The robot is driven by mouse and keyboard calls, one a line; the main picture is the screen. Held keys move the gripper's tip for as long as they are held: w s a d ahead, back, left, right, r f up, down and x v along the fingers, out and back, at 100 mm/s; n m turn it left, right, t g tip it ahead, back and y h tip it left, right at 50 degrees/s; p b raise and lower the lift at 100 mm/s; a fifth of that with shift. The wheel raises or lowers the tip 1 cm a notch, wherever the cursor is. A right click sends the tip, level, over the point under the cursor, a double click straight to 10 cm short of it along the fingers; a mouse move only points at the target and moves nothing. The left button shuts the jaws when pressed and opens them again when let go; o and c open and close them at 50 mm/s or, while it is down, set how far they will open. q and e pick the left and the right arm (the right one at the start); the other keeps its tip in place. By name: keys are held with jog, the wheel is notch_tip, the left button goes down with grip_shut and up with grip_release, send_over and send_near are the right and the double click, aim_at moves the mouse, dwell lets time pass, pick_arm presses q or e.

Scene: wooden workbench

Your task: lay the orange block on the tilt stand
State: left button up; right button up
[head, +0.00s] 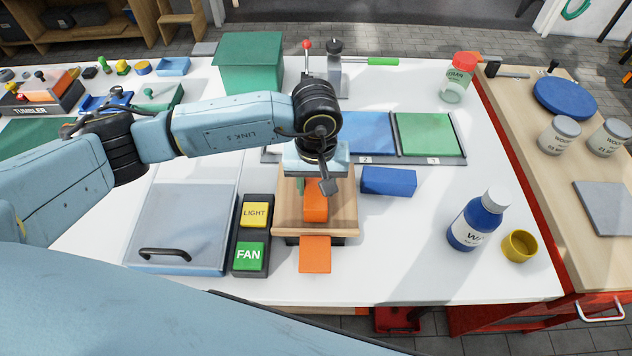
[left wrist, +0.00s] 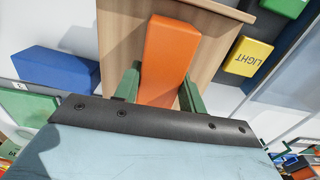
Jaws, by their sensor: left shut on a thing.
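The orange block (head: 316,208) is between the green fingers of my left gripper (head: 313,188), which is shut on it. The block is over the pale wooden top of the tilt stand (head: 344,212); I cannot tell whether it touches the wood. In the left wrist view the block (left wrist: 168,55) extends out from between the fingers of the gripper (left wrist: 160,88), with the wooden top (left wrist: 118,30) behind it. The arm hides the stand's far part in the head view. My right gripper is not in view.
A second orange piece (head: 315,255) shows just in front of the stand. A LIGHT and FAN button box (head: 240,232) stands close left, a blue block (head: 388,181) close right. A blue bottle (head: 474,222) and yellow cup (head: 519,246) stand farther right. The bench between them is clear.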

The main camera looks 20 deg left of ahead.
pick_arm(q)
jog(key=shift+f, duration=0.15)
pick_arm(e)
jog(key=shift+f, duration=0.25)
pick_arm(q)
jog(key=o, duration=0.8)
jog(key=shift+o, duration=1.3)
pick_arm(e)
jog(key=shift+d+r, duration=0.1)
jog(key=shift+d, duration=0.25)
